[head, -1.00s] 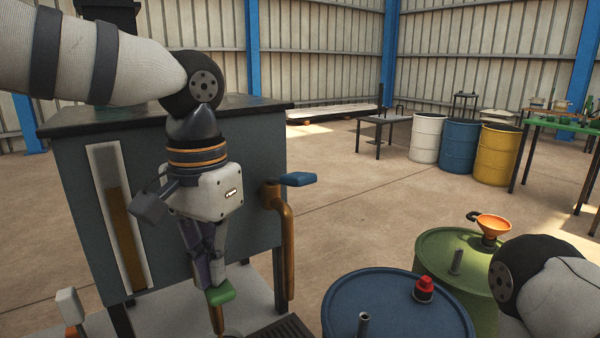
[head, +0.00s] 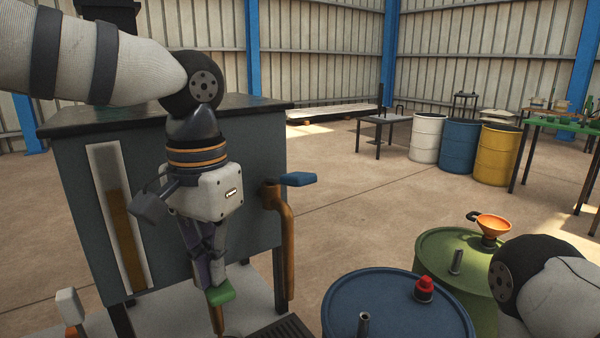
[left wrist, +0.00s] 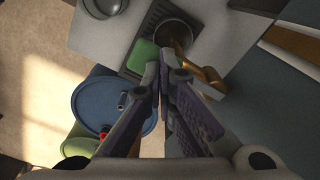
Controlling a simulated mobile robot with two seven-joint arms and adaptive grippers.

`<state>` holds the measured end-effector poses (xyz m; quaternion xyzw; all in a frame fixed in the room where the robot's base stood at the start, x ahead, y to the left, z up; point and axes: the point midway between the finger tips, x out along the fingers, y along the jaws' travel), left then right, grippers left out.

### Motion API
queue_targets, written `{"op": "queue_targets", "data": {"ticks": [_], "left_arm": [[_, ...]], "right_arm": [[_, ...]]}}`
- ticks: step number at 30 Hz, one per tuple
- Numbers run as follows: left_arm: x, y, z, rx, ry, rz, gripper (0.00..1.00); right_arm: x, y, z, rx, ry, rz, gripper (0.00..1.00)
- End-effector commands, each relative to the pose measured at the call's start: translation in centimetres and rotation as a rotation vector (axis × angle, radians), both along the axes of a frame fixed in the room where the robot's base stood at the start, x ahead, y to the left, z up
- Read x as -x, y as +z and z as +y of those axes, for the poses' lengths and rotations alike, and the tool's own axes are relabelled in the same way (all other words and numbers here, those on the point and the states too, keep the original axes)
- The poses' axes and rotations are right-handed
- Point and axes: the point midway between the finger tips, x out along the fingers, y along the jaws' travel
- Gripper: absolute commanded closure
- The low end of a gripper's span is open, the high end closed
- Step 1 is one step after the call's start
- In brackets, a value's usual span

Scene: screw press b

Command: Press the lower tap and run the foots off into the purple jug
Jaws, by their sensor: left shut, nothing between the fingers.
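The lower tap has a green lever (head: 221,296) at the foot of the grey tank, with a brass pipe (head: 217,320) below it. The lever also shows in the left wrist view (left wrist: 142,56). My left gripper (head: 217,287) is shut and empty, pointing down with its fingertips at the top of the green lever, seemingly touching it. In the left wrist view a dark round vessel (left wrist: 173,35) stands on the grate beside the lever, near the brass pipe. It may be the jug; its purple colour does not show. My right gripper is out of view.
A blue-levered upper tap (head: 298,179) with a brass downpipe sits to the right. The tank's gauge (head: 124,235) shows brown liquid partway up. A blue drum (head: 395,295) and a green drum (head: 450,250) with an orange funnel (head: 493,224) stand at right.

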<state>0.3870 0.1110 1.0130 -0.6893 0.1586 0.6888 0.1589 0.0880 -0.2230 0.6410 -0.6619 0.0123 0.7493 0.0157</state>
Motion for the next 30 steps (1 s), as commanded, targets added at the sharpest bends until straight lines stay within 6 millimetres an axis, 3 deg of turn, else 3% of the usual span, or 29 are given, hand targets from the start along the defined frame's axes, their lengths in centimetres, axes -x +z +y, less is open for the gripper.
{"op": "queue_targets", "data": {"ticks": [6, 18, 30], "left_arm": [[0.0, 0.3, 0.0, 0.000, 0.001, -0.001, 1.00], [-0.1, 7.5, 0.0, -0.001, 0.001, -0.003, 1.00], [0.0, 8.0, 0.0, 0.000, 0.000, 0.000, 1.00]], "right_arm": [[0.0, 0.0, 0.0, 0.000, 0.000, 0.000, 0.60], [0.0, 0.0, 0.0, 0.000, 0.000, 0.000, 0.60], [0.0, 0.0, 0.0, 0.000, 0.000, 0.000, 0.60]]}}
